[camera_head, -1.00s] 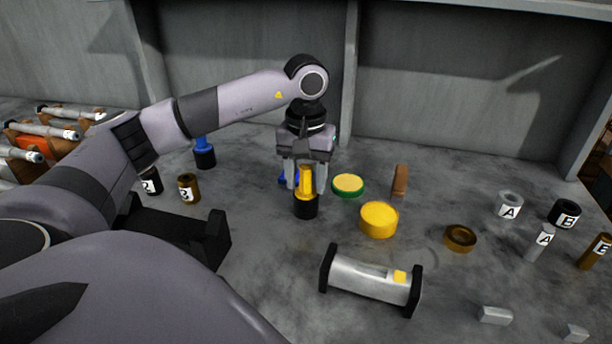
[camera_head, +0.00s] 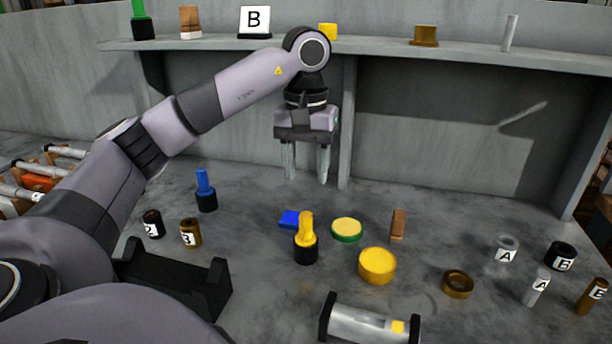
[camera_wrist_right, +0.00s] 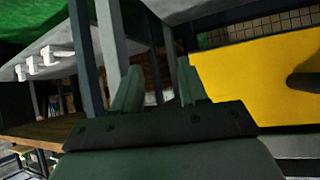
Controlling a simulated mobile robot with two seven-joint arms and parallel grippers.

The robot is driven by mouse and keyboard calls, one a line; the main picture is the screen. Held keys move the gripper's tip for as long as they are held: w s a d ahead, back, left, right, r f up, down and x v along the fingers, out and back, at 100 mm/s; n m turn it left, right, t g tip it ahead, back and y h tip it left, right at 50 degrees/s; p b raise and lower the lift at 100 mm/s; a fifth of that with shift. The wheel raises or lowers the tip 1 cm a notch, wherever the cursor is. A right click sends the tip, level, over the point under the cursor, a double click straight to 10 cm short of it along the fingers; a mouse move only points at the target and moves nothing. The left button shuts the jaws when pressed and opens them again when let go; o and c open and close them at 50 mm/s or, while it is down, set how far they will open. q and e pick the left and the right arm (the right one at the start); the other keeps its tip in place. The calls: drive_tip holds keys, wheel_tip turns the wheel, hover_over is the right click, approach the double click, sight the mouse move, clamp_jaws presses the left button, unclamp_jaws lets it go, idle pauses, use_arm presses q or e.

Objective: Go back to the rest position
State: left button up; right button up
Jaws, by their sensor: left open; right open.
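My left gripper (camera_head: 307,172) is open and empty in the head view. It points down and hangs above the grey table, over and behind a yellow-topped black piece (camera_head: 305,240) that stands upright. The fingers are apart from that piece. My right gripper (camera_wrist_right: 155,88) shows only in the right wrist view. Its two fingers are apart with nothing seen between them. A yellow panel (camera_wrist_right: 250,75) is to the right of its fingers in that view.
On the table are a blue-topped piece (camera_head: 205,192), a yellow disc (camera_head: 377,264), a green-yellow disc (camera_head: 346,229), a brown block (camera_head: 398,223), a brown ring (camera_head: 458,283) and a grey cylinder in a black holder (camera_head: 362,325). A shelf (camera_head: 450,52) with several objects runs behind.

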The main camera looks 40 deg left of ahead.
drive_tip(key=shift+s+f, duration=0.15)
drive_tip(key=shift+f, duration=0.05)
idle(0.4)
